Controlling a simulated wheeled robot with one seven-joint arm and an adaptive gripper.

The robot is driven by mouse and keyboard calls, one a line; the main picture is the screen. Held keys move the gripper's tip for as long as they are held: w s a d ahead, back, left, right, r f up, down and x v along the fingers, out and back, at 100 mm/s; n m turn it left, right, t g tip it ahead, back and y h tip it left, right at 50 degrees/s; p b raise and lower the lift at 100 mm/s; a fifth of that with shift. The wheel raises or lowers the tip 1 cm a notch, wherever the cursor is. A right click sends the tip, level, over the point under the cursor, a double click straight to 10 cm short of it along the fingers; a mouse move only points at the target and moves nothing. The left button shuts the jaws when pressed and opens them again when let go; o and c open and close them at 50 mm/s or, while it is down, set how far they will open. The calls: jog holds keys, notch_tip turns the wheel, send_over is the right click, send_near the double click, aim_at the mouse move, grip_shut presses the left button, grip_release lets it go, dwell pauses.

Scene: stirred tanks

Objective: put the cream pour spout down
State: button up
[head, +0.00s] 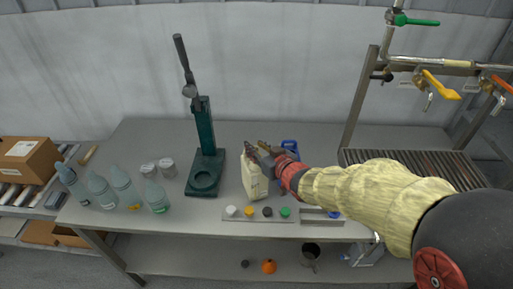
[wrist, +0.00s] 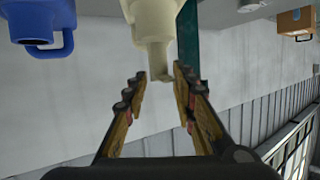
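A cream container (head: 255,180) stands upright on the grey bench. The wrist view shows the cream pour spout (wrist: 158,50) at its top, narrowing to a small tip. My gripper (head: 252,147) is just over the container's top and hides the spout in the head view. In the wrist view, my gripper's (wrist: 160,82) two fingers are apart, one on each side of the spout's tip. A gap seems to show on both sides, and I see nothing clamped.
A blue jug (head: 290,146) stands close behind my gripper, and a green press (head: 204,150) stands to the left. A strip with several coloured caps (head: 258,211) lies in front. Bottles (head: 123,185) stand left. Clear bench (head: 140,140) lies back left.

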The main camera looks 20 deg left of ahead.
jog(key=shift+o, duration=0.5)
jog(key=shift+r, duration=0.1)
jog(key=shift+r+p, duration=0.4)
jog(key=p+v, duration=0.2)
jog(key=v, duration=1)
jog(key=shift+p, duration=0.3)
